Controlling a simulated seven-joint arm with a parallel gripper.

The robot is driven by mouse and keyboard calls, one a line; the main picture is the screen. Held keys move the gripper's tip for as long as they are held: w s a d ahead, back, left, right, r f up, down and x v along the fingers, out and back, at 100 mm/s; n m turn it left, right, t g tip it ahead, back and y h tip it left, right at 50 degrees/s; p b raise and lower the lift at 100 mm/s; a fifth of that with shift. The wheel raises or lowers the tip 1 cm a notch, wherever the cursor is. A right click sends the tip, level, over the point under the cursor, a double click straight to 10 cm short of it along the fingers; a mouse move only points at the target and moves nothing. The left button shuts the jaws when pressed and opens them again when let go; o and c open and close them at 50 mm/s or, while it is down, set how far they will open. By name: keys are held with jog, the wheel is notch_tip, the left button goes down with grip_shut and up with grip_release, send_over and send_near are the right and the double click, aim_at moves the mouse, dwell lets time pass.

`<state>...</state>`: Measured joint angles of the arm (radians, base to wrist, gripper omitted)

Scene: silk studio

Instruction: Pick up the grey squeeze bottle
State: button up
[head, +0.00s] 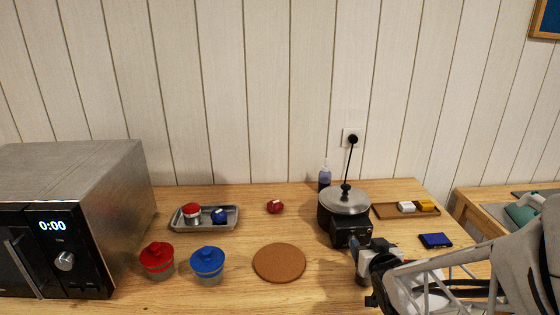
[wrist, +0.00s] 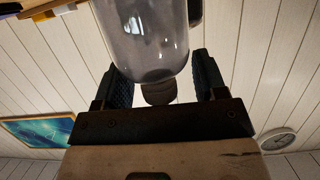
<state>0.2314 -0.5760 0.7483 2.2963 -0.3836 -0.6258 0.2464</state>
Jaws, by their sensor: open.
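The grey squeeze bottle (wrist: 142,45) fills the upper middle of the wrist view, translucent and smooth, with its far part cut off by the frame edge. My gripper (wrist: 165,75) is open, one dark ridged finger on each side, very close to the bottle. I cannot tell how far the bottle reaches between the fingers or whether it touches them. In the head view my gripper (head: 374,248) is just right of the black pot, low over the table; there the bottle is mostly hidden and cannot be made out clearly.
The black pot (head: 338,222) with a lid stands close left of my gripper. A wooden tray (head: 385,211) and a blue box (head: 435,241) lie to the right. A cork mat (head: 279,263) lies left, with bare table around it.

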jog(key=shift+w+f, duration=0.15)
jog(key=shift+w, duration=0.15)
dwell(0.4)
jog(key=shift+f, duration=0.1)
grip_shut()
